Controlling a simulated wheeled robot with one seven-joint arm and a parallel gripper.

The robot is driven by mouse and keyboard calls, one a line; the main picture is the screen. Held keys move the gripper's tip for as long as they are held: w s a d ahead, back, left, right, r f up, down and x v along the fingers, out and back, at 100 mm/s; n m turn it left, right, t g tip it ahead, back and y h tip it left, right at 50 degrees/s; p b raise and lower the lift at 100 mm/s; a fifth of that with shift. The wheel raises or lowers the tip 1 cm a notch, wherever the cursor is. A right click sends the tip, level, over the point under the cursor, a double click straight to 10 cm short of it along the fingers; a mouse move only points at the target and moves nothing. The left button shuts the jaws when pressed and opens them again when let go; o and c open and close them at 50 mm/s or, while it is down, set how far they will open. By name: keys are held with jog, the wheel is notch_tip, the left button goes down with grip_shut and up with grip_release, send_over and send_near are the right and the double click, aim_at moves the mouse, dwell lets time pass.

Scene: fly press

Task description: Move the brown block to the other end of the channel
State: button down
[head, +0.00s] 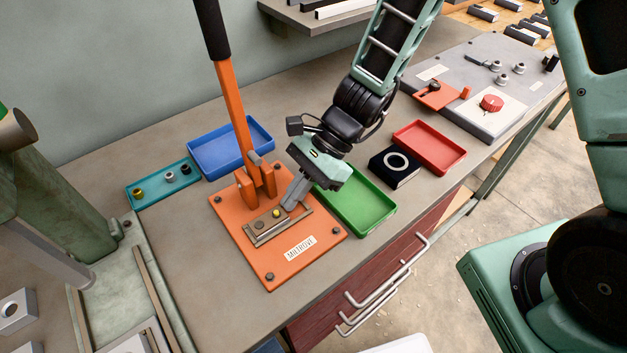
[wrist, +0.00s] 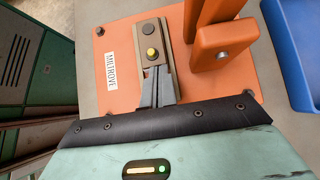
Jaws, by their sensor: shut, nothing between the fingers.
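The brown block (head: 267,223) sits in a straight metal channel (head: 275,235) on an orange base plate marked MILTROVE. It has a yellow knob and a dark round spot on top. In the head view it lies toward the channel's left end. In the wrist view the block (wrist: 151,41) is toward the top end of the channel (wrist: 168,62). My gripper (head: 288,207) is shut and empty, pointing down at the channel's right part. In the wrist view its fingertips (wrist: 157,70) are close to the block's yellow-knob end; I cannot tell whether they touch it.
An orange lever (head: 232,105) with a black grip rises from the plate (head: 290,270) behind the channel. Its brackets stand close by. Blue (head: 209,148), green (head: 385,222) and red (head: 430,150) trays and a black box (head: 382,170) are around. The bench front is clear.

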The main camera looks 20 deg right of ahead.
jog(key=v, duration=1.7)
jog(key=shift+d, duration=0.2)
jog(key=shift+r, duration=0.1)
